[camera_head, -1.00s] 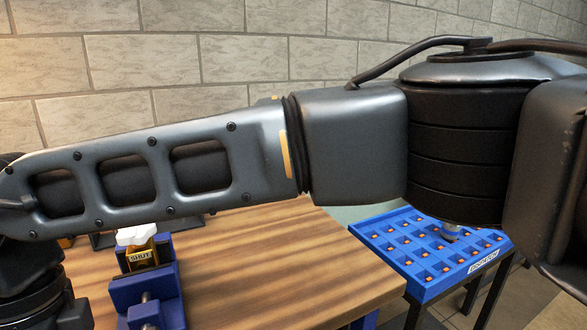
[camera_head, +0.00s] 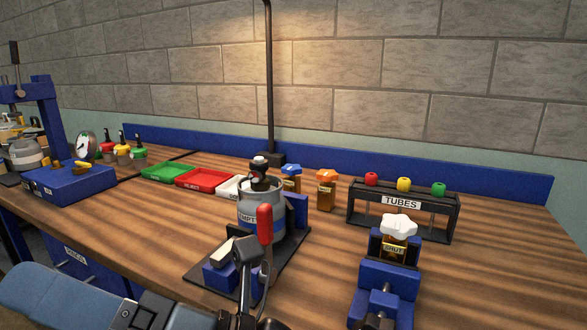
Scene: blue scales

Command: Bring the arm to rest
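A blue-grey link of my arm (camera_head: 65,300) lies low across the bottom left corner of the view, over the front of the workbench (camera_head: 150,225). Darker arm parts continue along the bottom edge and are cut off by the frame.
A grey canister (camera_head: 262,212) labelled EMPTY stands in a fixture with a red-handled lever (camera_head: 265,225), near the arm. A white-capped bottle (camera_head: 397,240) labelled SHUT sits in a blue vise (camera_head: 388,290). A tube rack (camera_head: 403,205), bottles (camera_head: 326,192) and trays (camera_head: 203,180) stand behind.

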